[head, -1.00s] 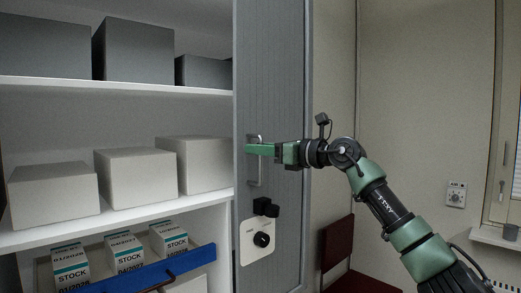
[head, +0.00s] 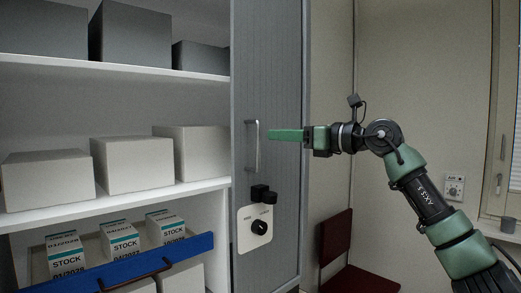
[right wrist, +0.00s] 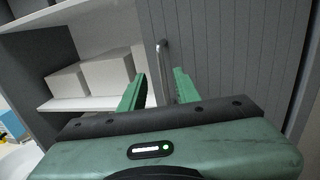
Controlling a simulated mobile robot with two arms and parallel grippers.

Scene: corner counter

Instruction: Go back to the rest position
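My right gripper (head: 272,135) is at the middle of the head view, a little to the right of the vertical metal handle (head: 252,146) on the grey cabinet door (head: 275,60). A gap shows between the fingertips and the handle. In the right wrist view, the two green fingers of my right gripper (right wrist: 155,85) stand apart with nothing held between them. The handle (right wrist: 162,65) shows beyond them, between the tips. My left gripper is in neither view.
The open cabinet to the left holds grey boxes (head: 130,38), white boxes (head: 132,165) and several stock cartons (head: 121,240) behind a blue bar (head: 150,265). A knob panel (head: 255,230) sits low on the door. A dark red chair (head: 337,240) stands right of the door.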

